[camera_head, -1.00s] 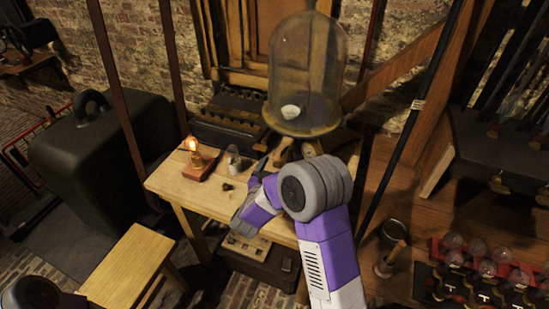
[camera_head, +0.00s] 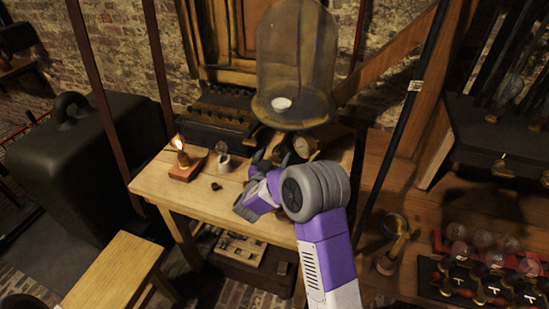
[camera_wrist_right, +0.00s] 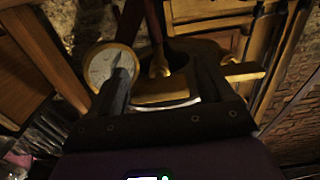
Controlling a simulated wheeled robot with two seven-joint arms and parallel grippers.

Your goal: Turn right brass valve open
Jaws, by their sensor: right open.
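My right gripper (camera_head: 268,158) reaches over the wooden table to the base of a large glass bell jar (camera_head: 297,65). In the right wrist view my right gripper (camera_wrist_right: 165,78) is open, its two dark fingers apart. A small brass part (camera_wrist_right: 159,66), likely a valve, shows between the fingers; I cannot tell whether they touch it. Another brass piece (camera_wrist_right: 244,72) sticks out beside the right-hand finger. A round dial gauge (camera_wrist_right: 104,64) sits partly behind the left-hand finger; the gauge also shows in the head view (camera_head: 304,146). The left gripper is out of view.
A lit bulb on a red-brown base (camera_head: 186,165) and a small jar (camera_head: 226,162) stand on the table (camera_head: 150,184). A stool (camera_head: 115,270) is at the front left. Racks of glass bulbs (camera_head: 480,275) are at the right. A dark pole (camera_head: 400,125) rises beside the table.

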